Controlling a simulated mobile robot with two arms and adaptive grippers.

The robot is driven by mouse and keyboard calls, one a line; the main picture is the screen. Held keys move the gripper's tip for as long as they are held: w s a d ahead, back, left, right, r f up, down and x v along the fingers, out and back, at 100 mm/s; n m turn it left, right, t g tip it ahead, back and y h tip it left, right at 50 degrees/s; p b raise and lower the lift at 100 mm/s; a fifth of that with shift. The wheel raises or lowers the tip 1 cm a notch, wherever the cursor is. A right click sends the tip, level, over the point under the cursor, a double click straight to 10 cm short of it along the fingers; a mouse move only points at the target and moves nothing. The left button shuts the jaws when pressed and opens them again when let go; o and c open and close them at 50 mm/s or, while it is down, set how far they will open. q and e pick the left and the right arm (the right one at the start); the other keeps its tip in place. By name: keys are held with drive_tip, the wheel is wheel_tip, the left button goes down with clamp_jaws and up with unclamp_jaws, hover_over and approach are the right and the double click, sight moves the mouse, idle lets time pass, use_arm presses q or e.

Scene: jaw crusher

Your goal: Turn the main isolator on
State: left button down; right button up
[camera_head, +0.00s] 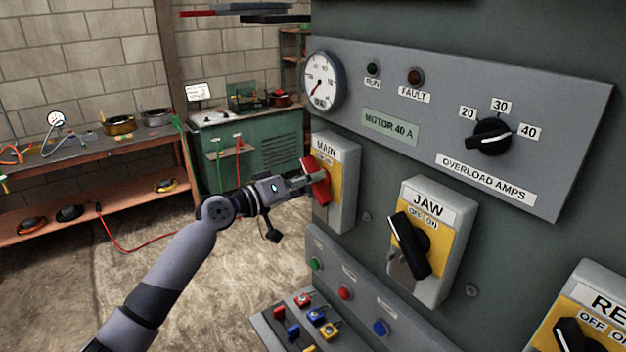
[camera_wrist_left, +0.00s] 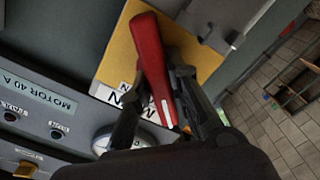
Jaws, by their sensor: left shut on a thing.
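The main isolator is a grey box (camera_head: 347,180) with a yellow plate and a MAIN label, on the left of the panel in the head view. Its red handle (camera_head: 318,182) is tilted, and it also shows in the left wrist view (camera_wrist_left: 149,60). My left gripper (camera_head: 308,179) is shut on the red handle, with one finger on each side of it. The fingers (camera_wrist_left: 160,112) hide part of the plate and its lettering, so I cannot read the handle's position. My right gripper is not in view.
To the right of the main isolator are the JAW switch (camera_head: 410,243) and another switch box (camera_head: 590,318). Above are a gauge (camera_head: 322,82) and the overload dial (camera_head: 491,137). Below is a sloped button console (camera_head: 345,293). Free floor lies to the left.

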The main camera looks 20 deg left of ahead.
use_arm(q)
drive_tip(key=shift+f, duration=0.1)
drive_tip(key=shift+f+m+b, duration=0.1)
drive_tip(key=shift+m+b, duration=0.2)
drive_tip(key=shift+b, duration=0.3)
drive_tip(key=m+b, duration=0.8)
drive_tip(key=b, duration=0.3)
drive_tip(key=shift+s, duration=0.1)
drive_tip(key=m+b, duration=0.3)
drive_tip(key=m, duration=0.1)
drive_tip(key=shift+d+b, duration=0.15)
drive_tip(key=shift+b, duration=0.2)
drive_tip(key=shift+m+b, duration=1)
drive_tip(key=shift+m, duration=1.7)
drive_tip(key=c, duration=1.5)
unclamp_jaws()
drive_tip(key=shift+s, duration=0.1)
